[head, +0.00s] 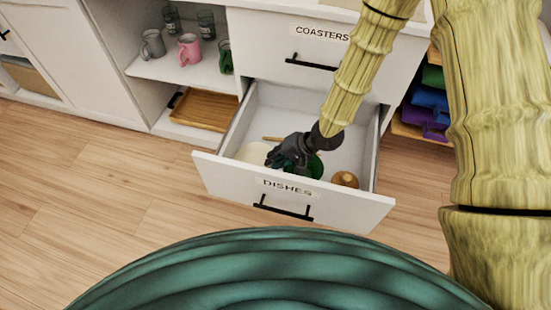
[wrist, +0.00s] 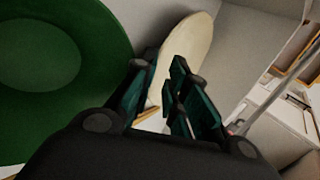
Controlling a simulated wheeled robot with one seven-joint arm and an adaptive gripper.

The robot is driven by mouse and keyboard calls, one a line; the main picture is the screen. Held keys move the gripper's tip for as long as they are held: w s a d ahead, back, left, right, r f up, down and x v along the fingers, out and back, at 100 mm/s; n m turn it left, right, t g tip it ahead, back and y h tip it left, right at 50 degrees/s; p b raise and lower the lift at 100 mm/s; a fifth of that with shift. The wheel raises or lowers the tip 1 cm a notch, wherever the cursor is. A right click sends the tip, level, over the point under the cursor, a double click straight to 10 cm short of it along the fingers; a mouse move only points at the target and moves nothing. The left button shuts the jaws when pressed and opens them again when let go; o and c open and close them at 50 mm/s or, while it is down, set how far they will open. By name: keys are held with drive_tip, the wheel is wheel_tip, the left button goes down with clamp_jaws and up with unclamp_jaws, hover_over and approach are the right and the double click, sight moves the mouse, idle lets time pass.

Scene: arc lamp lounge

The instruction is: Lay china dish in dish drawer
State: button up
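The drawer labelled DISHES (head: 228,178) is pulled open. A cream dish (head: 255,153) lies at its left side; I take it for the china dish. In the wrist view the cream dish (wrist: 193,45) appears tilted, just beyond my fingers and partly hidden by them. My gripper (head: 283,164) is low inside the drawer, right beside the cream dish. In the wrist view my gripper (wrist: 157,100) has its fingers apart, with a gap between them; whether they touch the dish is unclear. A green dish (head: 316,166) is right of my gripper, and fills the wrist view's left (wrist: 90,45).
A round wooden item (head: 345,180) sits at the drawer's right. The closed COASTERS drawer (head: 270,50) is above. Mugs (head: 189,50) and a wooden tray (head: 203,109) occupy the left shelves. The floor at left is clear.

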drive_tip(key=p+v, duration=0.4)
drive_tip(key=v, duration=0.8)
idle(1.4)
